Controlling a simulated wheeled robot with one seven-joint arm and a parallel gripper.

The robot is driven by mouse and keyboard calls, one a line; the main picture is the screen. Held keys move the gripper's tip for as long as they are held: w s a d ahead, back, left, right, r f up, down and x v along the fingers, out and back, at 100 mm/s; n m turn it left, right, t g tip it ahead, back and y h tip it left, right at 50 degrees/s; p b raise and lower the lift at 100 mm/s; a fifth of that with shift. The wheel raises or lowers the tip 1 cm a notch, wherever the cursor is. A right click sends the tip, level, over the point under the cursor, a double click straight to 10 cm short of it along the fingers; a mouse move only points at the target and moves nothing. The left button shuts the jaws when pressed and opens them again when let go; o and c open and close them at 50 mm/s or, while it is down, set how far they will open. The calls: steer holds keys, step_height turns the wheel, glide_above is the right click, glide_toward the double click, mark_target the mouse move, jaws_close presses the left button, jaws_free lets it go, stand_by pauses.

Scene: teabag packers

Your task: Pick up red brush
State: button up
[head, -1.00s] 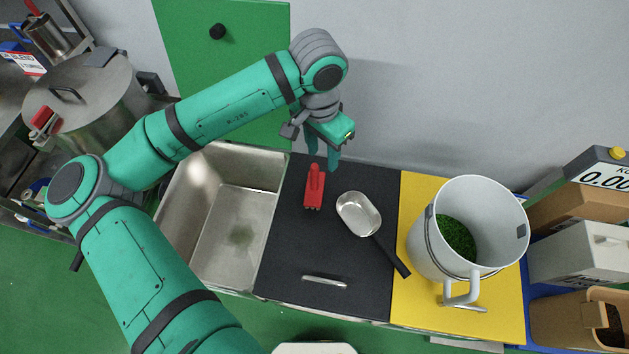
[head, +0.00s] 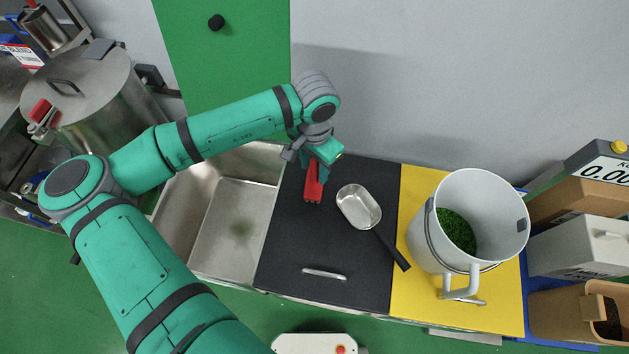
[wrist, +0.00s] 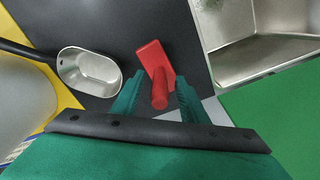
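The red brush (head: 313,190) lies on the black counter section, between the sink and the metal scoop. In the wrist view the red brush (wrist: 156,72) shows its flat head and a handle that points toward my gripper. My gripper (head: 318,172) is low over the handle end of the brush. In the wrist view my gripper (wrist: 156,97) is open, with one green finger on each side of the handle. Gaps show between the fingers and the handle. The brush's bristle side is mostly hidden.
A metal scoop (head: 358,207) with a black handle lies just right of the brush. A steel sink (head: 238,225) is to the left. A white pot (head: 481,190) with green leaves stands on the yellow section (head: 410,310). The front of the black counter (head: 290,255) is mostly clear.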

steer(key=shift+f, duration=0.5)
jaws_close()
steer(key=shift+r, duration=0.2)
